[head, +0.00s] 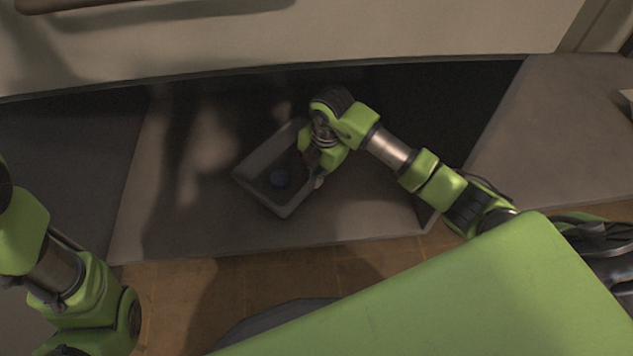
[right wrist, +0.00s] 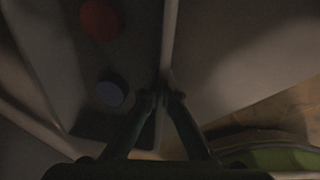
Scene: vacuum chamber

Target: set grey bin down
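The grey bin (head: 262,158) is an open box in the middle of the head view, over the floor of a dark recess. A blue round object (head: 280,179) lies inside it. The right wrist view shows the blue object (right wrist: 110,94) and a red round object (right wrist: 100,20) in the bin. My right gripper (head: 314,176) is at the bin's right side. In the right wrist view its fingers (right wrist: 163,98) sit on both sides of the bin's wall (right wrist: 168,45), closed on it. I cannot tell whether the bin's base touches the surface. My left gripper is out of view.
The recess floor (head: 180,215) is clear to the left of the bin. A pale wall (head: 300,45) runs along the back. A grey slanted panel (head: 560,140) stands at the right. Brown tiled floor (head: 180,295) lies in front.

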